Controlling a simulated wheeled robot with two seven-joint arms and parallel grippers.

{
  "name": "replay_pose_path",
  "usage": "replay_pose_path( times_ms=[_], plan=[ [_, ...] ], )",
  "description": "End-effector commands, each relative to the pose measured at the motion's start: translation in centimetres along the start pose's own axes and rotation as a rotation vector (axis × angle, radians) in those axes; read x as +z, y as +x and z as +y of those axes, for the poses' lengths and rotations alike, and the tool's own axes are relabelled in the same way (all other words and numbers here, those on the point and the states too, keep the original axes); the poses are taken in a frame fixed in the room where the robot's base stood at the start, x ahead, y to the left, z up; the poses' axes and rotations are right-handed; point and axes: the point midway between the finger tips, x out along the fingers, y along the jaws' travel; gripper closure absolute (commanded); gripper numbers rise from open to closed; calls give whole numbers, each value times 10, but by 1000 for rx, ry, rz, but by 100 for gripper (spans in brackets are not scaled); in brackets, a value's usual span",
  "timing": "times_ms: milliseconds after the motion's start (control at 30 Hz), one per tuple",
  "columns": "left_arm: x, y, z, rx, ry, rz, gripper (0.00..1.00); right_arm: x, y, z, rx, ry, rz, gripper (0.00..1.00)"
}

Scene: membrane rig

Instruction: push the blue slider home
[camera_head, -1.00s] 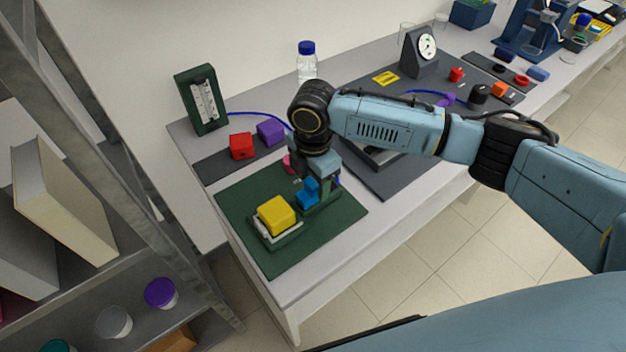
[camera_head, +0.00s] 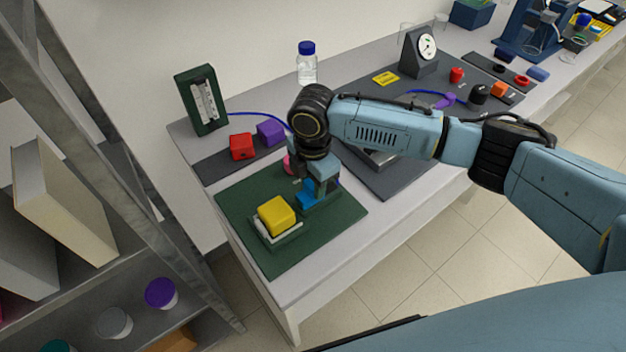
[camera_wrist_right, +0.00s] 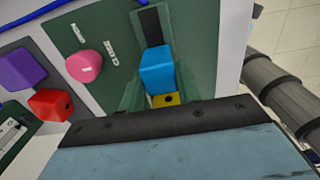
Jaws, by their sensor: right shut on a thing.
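The blue slider (camera_head: 307,200) sits in a green rail on the dark green board (camera_head: 240,205), mostly covered by my gripper in the head view. In the right wrist view the blue slider (camera_wrist_right: 157,70) stands between green rail walls, with a dark slot behind it. My right gripper (camera_head: 319,187) is down at the slider and shut on it; its fingertips are hard to make out. A yellow block (camera_head: 276,215) rests in a white-edged green holder at the rail's near-left end. My left gripper is not in view.
A pink knob (camera_head: 288,163) is on the board behind the rail. A red block (camera_head: 242,147) and purple block (camera_head: 271,132) stand behind the board. A gauge (camera_head: 422,55) and bottle (camera_head: 307,65) stand further back. The board's front left corner is clear.

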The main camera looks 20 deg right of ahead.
Motion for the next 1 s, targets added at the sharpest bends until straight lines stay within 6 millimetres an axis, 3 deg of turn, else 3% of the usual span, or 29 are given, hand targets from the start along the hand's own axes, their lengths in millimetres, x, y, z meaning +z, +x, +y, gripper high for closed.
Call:
replay_pose_path(
  times_ms=[267,533,567,700,1000],
  plan=[
    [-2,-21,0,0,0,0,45,-26,-3,0,-3,0,2,100],
    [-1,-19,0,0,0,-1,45,-26,-1,0,-1,1,1,100],
    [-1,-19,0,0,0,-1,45,-26,-1,0,-1,1,1,65],
    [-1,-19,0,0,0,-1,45,-26,0,0,-1,1,1,47],
    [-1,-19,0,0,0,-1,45,-26,-1,0,0,1,1,45]
  ],
)
